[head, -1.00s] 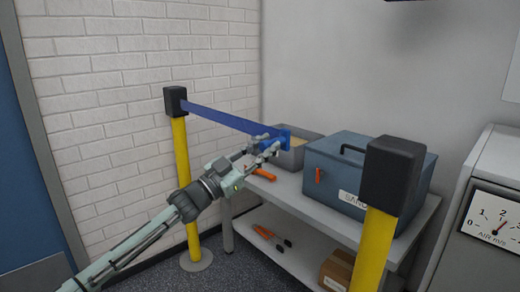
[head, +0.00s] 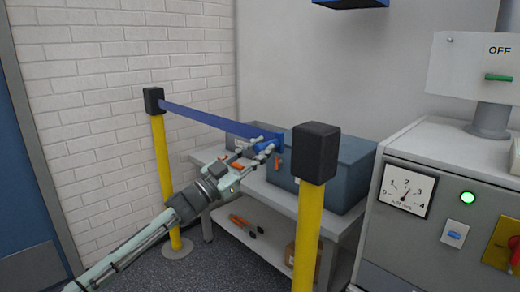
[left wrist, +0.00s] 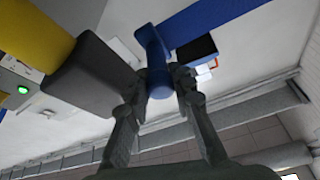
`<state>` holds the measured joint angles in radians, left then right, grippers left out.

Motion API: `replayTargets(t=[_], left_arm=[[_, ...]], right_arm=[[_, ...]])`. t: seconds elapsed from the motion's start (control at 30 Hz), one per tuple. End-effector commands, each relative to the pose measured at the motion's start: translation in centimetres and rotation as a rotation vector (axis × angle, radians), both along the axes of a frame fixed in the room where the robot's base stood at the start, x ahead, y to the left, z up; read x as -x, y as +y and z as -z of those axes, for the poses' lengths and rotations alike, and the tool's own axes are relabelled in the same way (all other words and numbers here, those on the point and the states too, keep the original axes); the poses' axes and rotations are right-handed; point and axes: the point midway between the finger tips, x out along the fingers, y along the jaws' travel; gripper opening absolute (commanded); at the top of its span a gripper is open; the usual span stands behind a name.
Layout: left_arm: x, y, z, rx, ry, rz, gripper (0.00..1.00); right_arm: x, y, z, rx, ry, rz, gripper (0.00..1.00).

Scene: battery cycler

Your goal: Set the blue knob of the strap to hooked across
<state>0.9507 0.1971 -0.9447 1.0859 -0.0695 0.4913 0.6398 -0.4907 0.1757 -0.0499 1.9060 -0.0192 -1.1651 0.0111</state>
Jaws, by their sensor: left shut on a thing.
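The blue strap (head: 210,120) runs taut from the black head of the left yellow post (head: 162,165) to its blue knob (head: 278,142). My left gripper (head: 268,146) is shut on the blue knob, which also shows between its fingers in the left wrist view (left wrist: 158,80). The knob is close to the left side of the black head (head: 315,152) of the right yellow post (head: 308,225). In the left wrist view the dark post head (left wrist: 95,75) is just left of the knob, and a small gap seems to show between them. My right gripper is not in view.
A grey bench (head: 255,190) stands behind the posts with a blue-grey box (head: 345,170) on top. Pliers (head: 246,225) and a cardboard box lie on its lower shelf. A grey cabinet with a dial (head: 405,188) stands at the right. The wall is behind the strap.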

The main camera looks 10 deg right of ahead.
Motion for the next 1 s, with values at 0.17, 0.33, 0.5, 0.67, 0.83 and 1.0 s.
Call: replayTargets(t=[0.17,0.33,0.5,0.67,0.83,1.0], left_arm=[[-0.07,0.07,-0.06,0.0,-0.002,-0.003,0.0],[-0.06,0.05,-0.05,0.0,-0.002,-0.003,0.0],[-0.05,0.05,-0.05,0.0,-0.001,-0.002,0.0],[-0.02,0.02,-0.04,0.0,-0.001,-0.002,0.43],[0.01,-0.01,-0.05,0.0,-0.001,0.0,0.45],[0.08,0.09,0.02,0.0,-0.001,0.0,0.45]], right_arm=[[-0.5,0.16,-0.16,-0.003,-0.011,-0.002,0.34],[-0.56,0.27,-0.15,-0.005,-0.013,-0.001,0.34],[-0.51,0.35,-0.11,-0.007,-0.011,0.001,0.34],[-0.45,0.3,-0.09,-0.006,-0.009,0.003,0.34],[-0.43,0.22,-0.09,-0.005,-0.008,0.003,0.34],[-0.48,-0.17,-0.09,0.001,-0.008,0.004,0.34]])
